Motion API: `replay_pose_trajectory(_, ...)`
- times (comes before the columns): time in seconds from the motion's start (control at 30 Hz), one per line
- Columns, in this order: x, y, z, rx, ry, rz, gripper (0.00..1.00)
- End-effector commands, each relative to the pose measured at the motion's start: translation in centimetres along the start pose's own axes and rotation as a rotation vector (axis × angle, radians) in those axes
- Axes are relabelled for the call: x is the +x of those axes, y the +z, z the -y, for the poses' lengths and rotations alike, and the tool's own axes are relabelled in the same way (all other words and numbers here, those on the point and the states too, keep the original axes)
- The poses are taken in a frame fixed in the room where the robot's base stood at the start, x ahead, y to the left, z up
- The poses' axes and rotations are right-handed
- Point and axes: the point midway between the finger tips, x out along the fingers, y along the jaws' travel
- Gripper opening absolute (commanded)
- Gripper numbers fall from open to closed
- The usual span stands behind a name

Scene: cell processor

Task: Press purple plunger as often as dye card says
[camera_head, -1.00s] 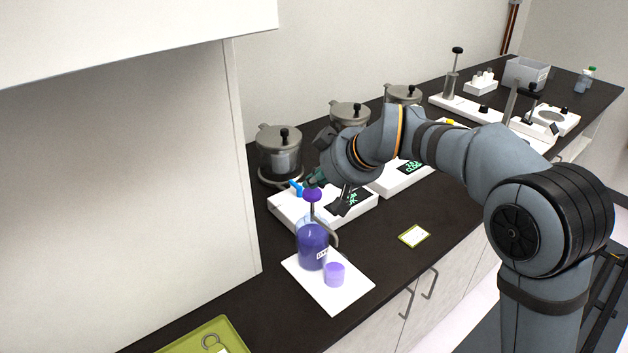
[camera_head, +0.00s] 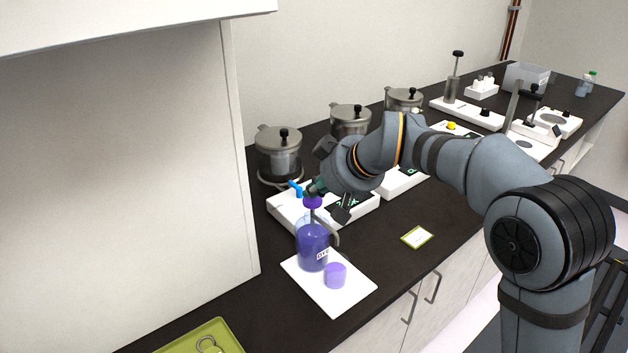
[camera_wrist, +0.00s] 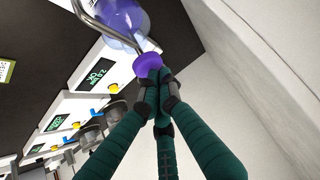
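The purple plunger head (camera_head: 312,202) tops the pump of a purple dye bottle (camera_head: 312,255). The bottle stands upright on a white mat (camera_head: 335,300). A small purple cup (camera_head: 335,275) stands beside it under the curved spout. My gripper (camera_head: 313,188) is above the plunger, its dark green fingers pointing down. In the wrist view the fingertips (camera_wrist: 158,80) are together and meet the purple plunger head (camera_wrist: 148,63), apparently touching its top. A green-edged card (camera_head: 416,237) lies on the counter to the right; its writing is too small to read.
White devices with lit displays, one with a blue lever (camera_head: 296,187), stand behind the bottle. Lidded metal pots (camera_head: 278,155) line the wall. A green tray (camera_head: 205,335) lies at the front left. Dark counter is clear around the card.

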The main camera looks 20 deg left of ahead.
Motion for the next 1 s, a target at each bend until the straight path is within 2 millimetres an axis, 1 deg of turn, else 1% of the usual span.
replay_pose_trajectory(0.07, 0.0, 0.1, 0.1, 0.001, -0.001, 0.003, 0.00)
replay_pose_trajectory(0.17, -0.4, -0.3, 0.0, 0.001, -0.001, 0.003, 0.00)
replay_pose_trajectory(0.27, -1.4, -1.3, 0.0, 0.001, -0.001, 0.002, 0.00)
replay_pose_trajectory(0.4, -3.6, -3.6, 0.0, 0.000, 0.000, 0.000, 0.00)
replay_pose_trajectory(0.47, -4.4, -2.9, 0.0, 0.000, 0.001, -0.004, 0.00)
replay_pose_trajectory(0.5, -5.3, -2.9, 0.0, 0.000, 0.002, -0.005, 0.00)
replay_pose_trajectory(0.7, -9.5, -2.9, -0.1, 0.000, 0.003, -0.004, 0.00)
replay_pose_trajectory(0.8, -11.1, -2.9, -0.1, 0.000, 0.002, -0.003, 0.00)
replay_pose_trajectory(0.9, -12.1, -2.9, -0.1, 0.000, 0.002, -0.002, 0.00)
replay_pose_trajectory(1.0, -12.7, -2.8, 0.0, 0.001, 0.000, -0.001, 0.00)
